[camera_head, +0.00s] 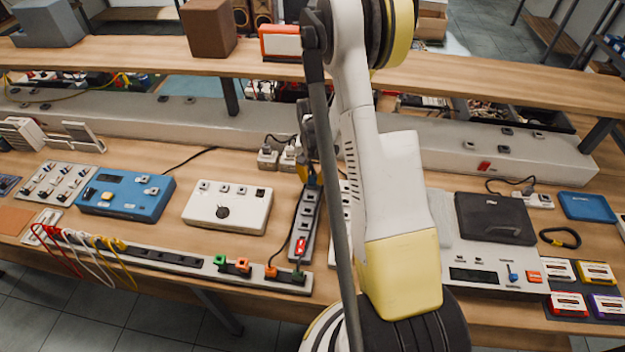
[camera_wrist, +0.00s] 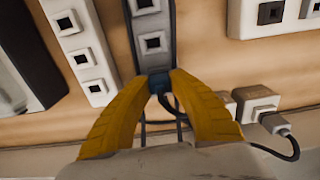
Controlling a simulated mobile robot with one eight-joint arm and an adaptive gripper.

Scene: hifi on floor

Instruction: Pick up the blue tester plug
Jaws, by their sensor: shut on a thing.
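The blue plug (camera_wrist: 158,83) is between the yellow fingertips of my gripper (camera_wrist: 160,76) in the wrist view. The fingers are shut on it, and they cover most of its sides. It is at the near end of a grey power strip (camera_wrist: 153,62) in that view; I cannot tell whether it is still seated in a socket. In the head view, my gripper (camera_head: 305,172) is at the far end of the same upright-running strip (camera_head: 304,222), partly hidden behind my arm. A bit of blue shows there too.
Dark cables and white plug adapters (camera_wrist: 256,104) lie close beside my gripper. A white box (camera_head: 228,207) and a blue box (camera_head: 126,194) stand to the left. A long power strip (camera_head: 170,258) with coloured plugs runs along the front edge. A raised wooden shelf (camera_head: 150,58) crosses behind.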

